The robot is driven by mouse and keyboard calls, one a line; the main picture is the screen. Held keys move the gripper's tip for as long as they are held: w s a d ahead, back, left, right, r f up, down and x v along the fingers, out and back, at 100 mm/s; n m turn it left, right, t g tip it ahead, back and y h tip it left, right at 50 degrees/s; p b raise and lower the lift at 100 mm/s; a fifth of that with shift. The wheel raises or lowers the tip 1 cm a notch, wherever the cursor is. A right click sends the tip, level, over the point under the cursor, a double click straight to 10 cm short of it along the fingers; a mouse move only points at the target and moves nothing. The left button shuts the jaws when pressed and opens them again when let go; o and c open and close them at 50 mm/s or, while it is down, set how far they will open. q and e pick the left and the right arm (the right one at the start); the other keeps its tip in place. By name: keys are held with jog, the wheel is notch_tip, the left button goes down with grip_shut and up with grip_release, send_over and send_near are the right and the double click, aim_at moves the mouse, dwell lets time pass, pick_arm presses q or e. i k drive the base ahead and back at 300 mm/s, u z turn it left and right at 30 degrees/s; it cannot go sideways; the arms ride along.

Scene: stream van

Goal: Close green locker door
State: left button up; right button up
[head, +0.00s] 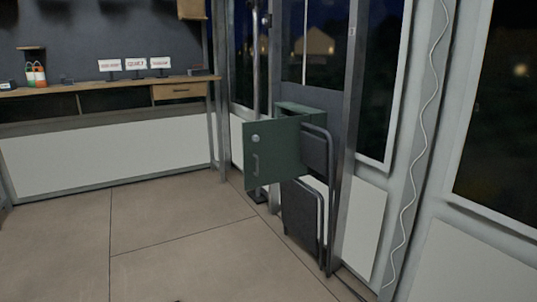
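The inside of the locker is hidden by the door. A dark folded chair stands at the right of the door and partly overlaps the locker. Neither of my grippers is in view.
The folded chair (303,215) stands upright by the metal post (351,130). A wooden counter (110,85) with small signs (136,65) runs along the back left. A white cable (414,150) hangs at the right. The tiled floor (180,230) in front is clear.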

aim_at(275, 158)
jog(key=z, duration=0.65)
jog(key=i, duration=2.15)
jog(key=u, duration=0.6)
